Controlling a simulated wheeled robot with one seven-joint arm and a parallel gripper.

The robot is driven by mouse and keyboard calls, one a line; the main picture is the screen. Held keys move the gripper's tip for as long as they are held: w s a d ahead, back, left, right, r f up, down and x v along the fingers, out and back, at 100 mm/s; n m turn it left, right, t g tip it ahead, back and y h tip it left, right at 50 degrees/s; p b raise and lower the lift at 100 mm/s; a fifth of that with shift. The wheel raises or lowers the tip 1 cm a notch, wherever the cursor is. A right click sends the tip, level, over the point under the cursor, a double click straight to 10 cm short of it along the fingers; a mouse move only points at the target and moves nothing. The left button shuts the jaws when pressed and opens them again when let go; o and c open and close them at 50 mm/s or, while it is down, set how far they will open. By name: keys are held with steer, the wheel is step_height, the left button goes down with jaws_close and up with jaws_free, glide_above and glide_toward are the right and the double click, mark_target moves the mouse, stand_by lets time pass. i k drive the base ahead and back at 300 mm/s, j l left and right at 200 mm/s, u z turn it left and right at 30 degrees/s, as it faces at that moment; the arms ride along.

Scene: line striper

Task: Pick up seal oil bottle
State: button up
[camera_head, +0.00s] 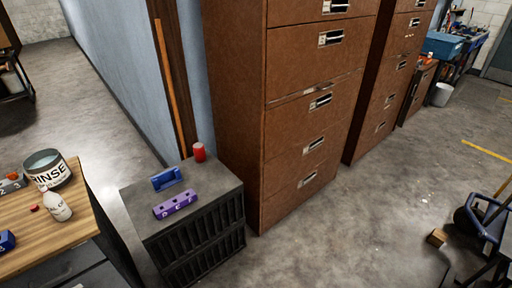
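A small white bottle (57,207) with dark lettering stands on the wooden tabletop (38,237) at the left of the head view. Its label is too small to read fully, so I cannot be sure it is the seal oil bottle. A tiny red piece (34,208), perhaps a cap, lies just left of it. My gripper does not show in this view.
A tub marked RINSE (47,170) stands behind the bottle. A dark cabinet (196,246) holds a purple block (175,204), a blue item (166,179) and a red can (199,152). Brown drawer cabinets (300,130) stand behind it. Open floor (330,245) lies to the right.

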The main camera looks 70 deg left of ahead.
mark_target(53, 202)
steer(key=u, duration=2.95)
steer(key=z, duration=3.1)
steer(key=u, duration=3.1)
